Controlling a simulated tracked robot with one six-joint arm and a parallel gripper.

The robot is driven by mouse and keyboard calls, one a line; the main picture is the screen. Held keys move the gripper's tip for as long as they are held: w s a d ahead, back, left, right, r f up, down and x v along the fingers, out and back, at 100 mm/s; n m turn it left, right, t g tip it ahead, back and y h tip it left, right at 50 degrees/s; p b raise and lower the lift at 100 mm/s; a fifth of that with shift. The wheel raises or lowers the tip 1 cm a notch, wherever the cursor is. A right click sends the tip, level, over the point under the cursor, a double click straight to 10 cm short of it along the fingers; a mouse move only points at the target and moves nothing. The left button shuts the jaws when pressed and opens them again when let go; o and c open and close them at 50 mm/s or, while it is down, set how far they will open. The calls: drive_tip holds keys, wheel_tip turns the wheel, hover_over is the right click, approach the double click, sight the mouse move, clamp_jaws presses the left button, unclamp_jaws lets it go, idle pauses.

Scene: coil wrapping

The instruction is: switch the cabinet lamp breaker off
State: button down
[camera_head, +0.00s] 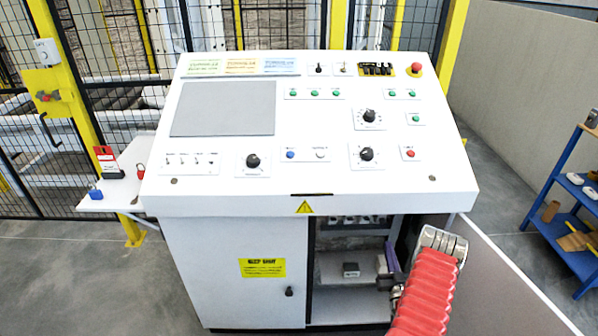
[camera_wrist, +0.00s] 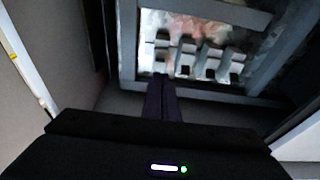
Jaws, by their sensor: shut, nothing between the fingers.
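A row of several breakers (camera_wrist: 196,60) shows in the wrist view, pale bodies with dark parts, inside a lit opening in the cabinet. The same row (camera_head: 357,219) shows small and partly cut off under the desk top in the head view. Labels are not readable, so I cannot tell which one is the lamp breaker or how its lever stands. My gripper (camera_wrist: 164,82) is shut and empty. Its dark fingers point up at the left end of the row, close below the leftmost breakers. I cannot tell whether they touch.
The white control desk (camera_head: 310,205) overhangs the open cabinet bay. A grey frame (camera_wrist: 127,45) borders the breaker opening. A blue rack (camera_head: 553,215) stands at the far right. Floor at the left is clear.

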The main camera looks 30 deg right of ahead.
drive_tip(key=s+a+f+m+g+y, duration=0.1)
drive_tip(key=s+f+g+y, duration=0.25)
drive_tip(key=f+g, duration=0.85)
drive_tip(key=s+a+r+n+g+y, duration=0.1)
drive_tip(key=s+a+r+g+y, duration=0.15)
drive_tip(key=a+r, duration=0.95)
drive_tip(key=s+a+r+g+y, duration=0.1)
drive_tip(key=a+r+g+y, duration=0.15)
drive_tip(key=a+r, duration=1.05)
drive_tip(key=s+a+r+n+t, duration=0.2)
drive_tip(key=s+a+r+n, duration=0.1)
drive_tip(key=a+r, duration=1)
drive_tip(key=s+a+r+n+t+y, duration=0.1)
drive_tip(key=s+a+r, duration=0.4)
drive_tip(key=a+r, duration=0.8)
wheel_tip(320, 180, up, 2)
drive_tip(key=shift+s+r+n+t, duration=0.15)
drive_tip(key=shift+s+n+t, duration=0.15)
drive_tip(key=shift+n+t, duration=0.55)
